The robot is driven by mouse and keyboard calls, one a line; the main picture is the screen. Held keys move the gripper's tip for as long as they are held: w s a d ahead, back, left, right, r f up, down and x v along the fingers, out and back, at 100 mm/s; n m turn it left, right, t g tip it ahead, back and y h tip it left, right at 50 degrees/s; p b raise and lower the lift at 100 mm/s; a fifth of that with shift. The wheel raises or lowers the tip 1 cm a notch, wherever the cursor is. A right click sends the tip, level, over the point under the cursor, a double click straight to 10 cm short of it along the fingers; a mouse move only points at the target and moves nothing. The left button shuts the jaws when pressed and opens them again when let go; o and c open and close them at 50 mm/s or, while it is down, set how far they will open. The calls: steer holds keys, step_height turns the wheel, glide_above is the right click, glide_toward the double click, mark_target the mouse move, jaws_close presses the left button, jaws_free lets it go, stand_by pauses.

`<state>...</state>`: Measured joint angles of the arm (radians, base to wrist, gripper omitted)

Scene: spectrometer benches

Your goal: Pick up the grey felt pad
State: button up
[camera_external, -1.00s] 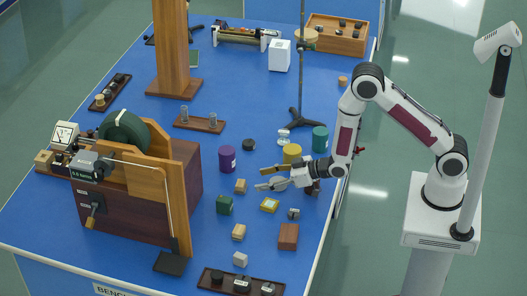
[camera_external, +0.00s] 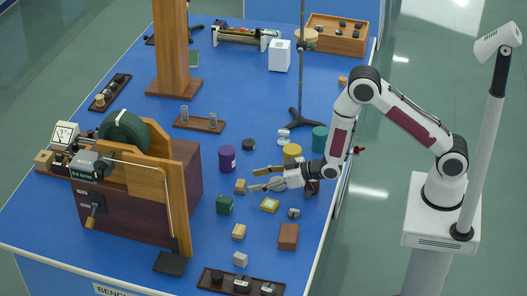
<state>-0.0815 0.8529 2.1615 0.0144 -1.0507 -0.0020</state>
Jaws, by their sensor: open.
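I cannot tell for sure which thing is the grey felt pad. A dark grey round disc (camera_external: 249,144) lies flat on the blue bench, and a small light grey block (camera_external: 240,259) sits near the front edge. My gripper (camera_external: 251,180) is open, low over the bench, with its fingers pointing left. Its fingertips are close to a small tan block (camera_external: 240,187); contact is not clear. The disc is behind the gripper and apart from it. The light grey block is well in front of it.
A purple cylinder (camera_external: 227,158), a yellow cylinder (camera_external: 292,153) and a teal cylinder (camera_external: 320,138) stand near the gripper. A large wooden apparatus (camera_external: 130,205) stands left.

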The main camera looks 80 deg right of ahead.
mark_target(241, 183)
steer(key=shift+w, duration=0.1)
steer(key=shift+x, duration=2.55)
steer(key=shift+a+r, duration=0.1)
steer(key=shift+r, duration=0.1)
steer(key=c, duration=1.1)
